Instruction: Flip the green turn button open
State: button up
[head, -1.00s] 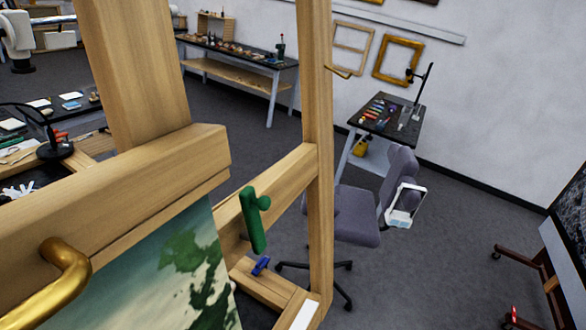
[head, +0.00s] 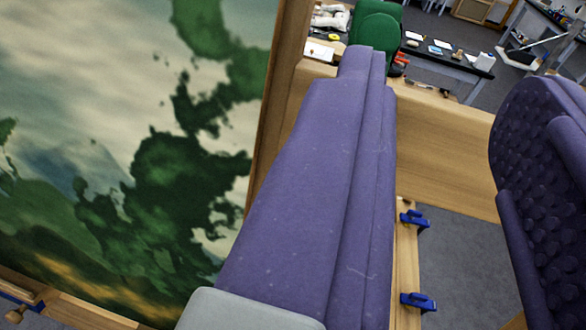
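The green turn button (head: 376,24) shows at the top of the picture, just beyond the tip of my gripper's left finger. The finger hides its lower part, so its angle and any contact are unclear. My gripper (head: 452,75) has purple fingers spread wide apart, with nothing between them. The left finger lies beside the frame edge of the painting (head: 150,150); the right finger is at the right edge of the picture.
A wooden rail (head: 445,150) runs behind the fingers. Two blue clips, one upper (head: 413,218) and one lower (head: 418,301), sit on a wooden strip below it. A dark bench (head: 450,62) with small items stands farther back.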

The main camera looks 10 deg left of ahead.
aim_at(387, 18)
jog(key=shift+y, duration=0.6)
jog(key=w, duration=0.2)
jog(key=w+a+p, duration=0.1)
jog(key=w, duration=0.1)
jog(key=w+a+p, duration=0.1)
jog(key=w, duration=0.1)
jog(key=shift+w+a+f, duration=0.1)
jog(key=shift+w+f, duration=0.2)
jog(key=shift+w, duration=0.05)
grip_shut()
